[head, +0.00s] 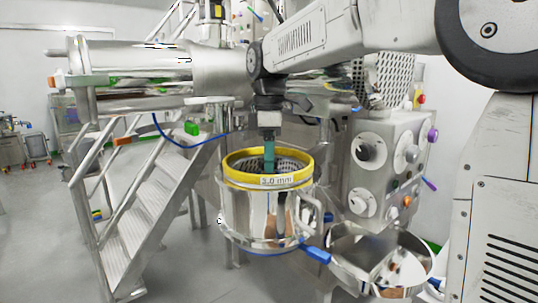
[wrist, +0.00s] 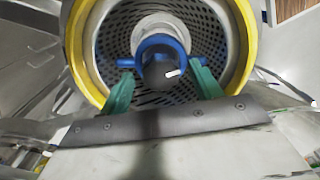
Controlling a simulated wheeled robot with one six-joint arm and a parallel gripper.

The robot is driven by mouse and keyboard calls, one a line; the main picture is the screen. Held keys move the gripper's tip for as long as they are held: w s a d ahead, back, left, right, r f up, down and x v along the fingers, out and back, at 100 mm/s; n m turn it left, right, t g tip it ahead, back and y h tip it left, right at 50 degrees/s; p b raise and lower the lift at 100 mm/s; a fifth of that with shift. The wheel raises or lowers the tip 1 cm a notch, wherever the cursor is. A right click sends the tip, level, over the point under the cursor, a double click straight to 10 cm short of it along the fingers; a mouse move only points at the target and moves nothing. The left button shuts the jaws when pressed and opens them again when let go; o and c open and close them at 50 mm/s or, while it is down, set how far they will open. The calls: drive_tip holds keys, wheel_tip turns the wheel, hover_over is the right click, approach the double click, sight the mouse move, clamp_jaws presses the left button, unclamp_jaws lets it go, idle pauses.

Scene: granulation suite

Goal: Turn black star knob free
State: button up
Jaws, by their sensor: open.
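In the wrist view a dark round knob (wrist: 160,74) with a small white mark sits at the centre of a blue ring with two side arms (wrist: 128,62). Its star shape cannot be made out. It lies inside a perforated basket with a yellow rim (wrist: 243,50). My gripper (wrist: 162,76) is open, with one green finger on each side of the knob; I cannot tell whether they touch it. In the head view my gripper (head: 269,165) points down into the yellow-rimmed basket (head: 236,177), labelled 3.0 mm. The knob is hidden there.
A control panel (head: 385,170) with dials and a purple button stands right of the basket. A steel bowl (head: 400,285) is at lower right, beside a blue handle (head: 315,253).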

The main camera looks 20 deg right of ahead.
wheel_tip(320, 180, up, 8)
drive_tip(key=shift+f, duration=0.1)
idle(0.4)
drive_tip(key=shift+d, duration=0.1)
